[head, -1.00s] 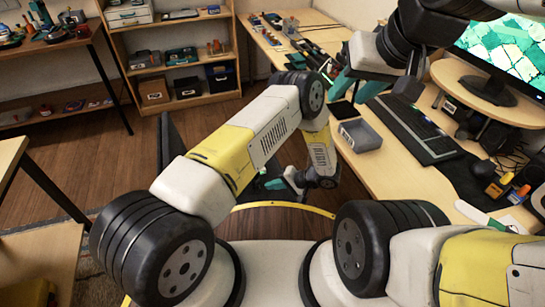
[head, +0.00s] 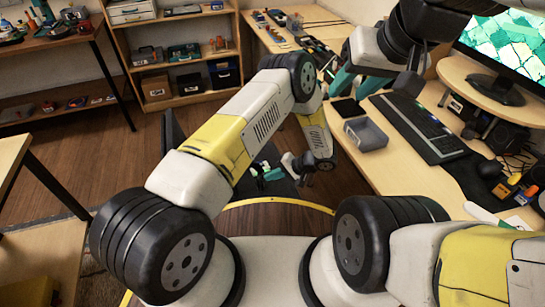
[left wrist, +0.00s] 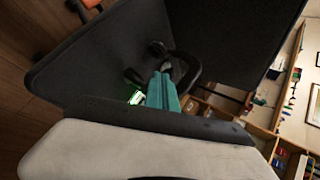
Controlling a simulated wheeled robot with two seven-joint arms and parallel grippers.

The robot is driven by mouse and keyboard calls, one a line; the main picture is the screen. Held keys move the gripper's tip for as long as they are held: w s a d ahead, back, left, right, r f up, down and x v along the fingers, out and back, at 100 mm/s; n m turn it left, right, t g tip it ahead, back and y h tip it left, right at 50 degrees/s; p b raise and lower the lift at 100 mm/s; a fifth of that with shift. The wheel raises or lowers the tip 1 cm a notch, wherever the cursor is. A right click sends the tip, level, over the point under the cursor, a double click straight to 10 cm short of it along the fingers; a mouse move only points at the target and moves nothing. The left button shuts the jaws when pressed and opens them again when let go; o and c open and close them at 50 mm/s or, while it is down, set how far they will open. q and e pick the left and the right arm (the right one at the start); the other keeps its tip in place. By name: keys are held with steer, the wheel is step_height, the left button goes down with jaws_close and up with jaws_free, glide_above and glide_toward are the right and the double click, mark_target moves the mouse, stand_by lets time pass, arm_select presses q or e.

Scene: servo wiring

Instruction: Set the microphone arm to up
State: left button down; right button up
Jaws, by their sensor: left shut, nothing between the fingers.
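I cannot make out a microphone arm for certain in either view. In the left wrist view, a black curved loop (left wrist: 190,68) with small rounded ends lies right by the teal fingertips of my left gripper (left wrist: 163,88); whether they touch, I cannot tell. These fingers are together and empty. In the head view my left gripper (head: 268,172) is low, beyond my bent left arm, over a dark surface and partly hidden. My right gripper (head: 358,83) has its teal fingers spread apart, above the long table, with nothing visible between them.
Large dark panels (left wrist: 110,60) fill much of the left wrist view. A grey tray (head: 366,134), a keyboard (head: 418,128) and a monitor (head: 505,45) are on the right-hand tables. A shelf unit (head: 190,62) stands at the back. Wooden floor lies open at left.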

arm_select(q)
steer(key=w+a+r+g, duration=0.1)
steer(key=w+a+r, duration=0.1)
steer(key=w, duration=0.6)
steer(key=shift+w+a+r+h, duration=0.25)
steer(key=shift+a+r+h, duration=0.05)
steer(key=shift+a+r, duration=0.1)
